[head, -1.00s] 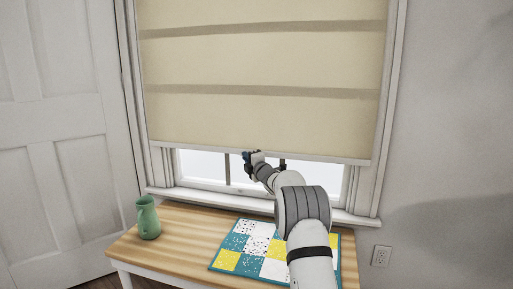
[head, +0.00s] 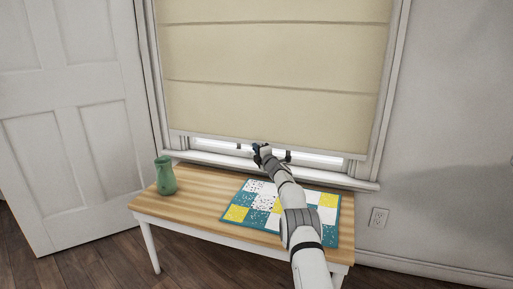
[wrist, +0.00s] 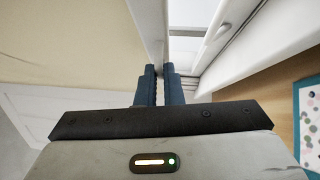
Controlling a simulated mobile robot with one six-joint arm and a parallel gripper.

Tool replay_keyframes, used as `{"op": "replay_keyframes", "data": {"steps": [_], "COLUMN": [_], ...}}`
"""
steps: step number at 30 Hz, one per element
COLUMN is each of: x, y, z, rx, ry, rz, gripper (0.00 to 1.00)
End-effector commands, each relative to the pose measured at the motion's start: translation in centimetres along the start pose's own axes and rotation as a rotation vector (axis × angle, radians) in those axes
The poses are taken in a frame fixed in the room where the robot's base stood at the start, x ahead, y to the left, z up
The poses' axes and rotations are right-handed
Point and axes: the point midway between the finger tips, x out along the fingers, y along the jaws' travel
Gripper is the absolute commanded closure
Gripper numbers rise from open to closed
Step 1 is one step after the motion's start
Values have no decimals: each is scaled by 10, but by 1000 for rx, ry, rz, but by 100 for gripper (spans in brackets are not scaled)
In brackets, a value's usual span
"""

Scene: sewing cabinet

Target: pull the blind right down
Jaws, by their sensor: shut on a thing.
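The cream blind (head: 275,75) hangs over most of the window in the head view, its pale bottom bar (head: 215,137) a little above the sill. A narrow strip of bright glass shows under the bar. My gripper (head: 258,147) is at the middle of the bar. In the wrist view the dark fingers of my gripper (wrist: 160,72) are closed on the bottom bar of the blind, whose cream cloth (wrist: 70,40) fills the upper left. The fingertips' exact grip is small in the head view.
The white window sill (head: 200,158) lies just below the bar. A wooden table (head: 200,200) stands under it, with a green jug (head: 165,176) at left and a patchwork quilt piece (head: 240,213) beneath my arm. A white door (head: 70,120) is at left.

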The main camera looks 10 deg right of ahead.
Motion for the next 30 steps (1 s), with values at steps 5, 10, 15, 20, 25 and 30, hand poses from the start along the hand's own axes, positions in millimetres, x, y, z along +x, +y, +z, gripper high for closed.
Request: {"op": "replay_keyframes", "data": {"steps": [5,10,15,20,25,30], "x": [2,3,3,3,4,2], "y": [-2,-2,-1,-1,-1,0], "z": [-4,-6,-7,-8,-9,-8], "rx": [2,3,3,3,3,4], "ry": [2,2,4,6,6,7], "rz": [-3,-3,-3,-2,-1,-2], "gripper": [100,100,82,71,71,71]}}
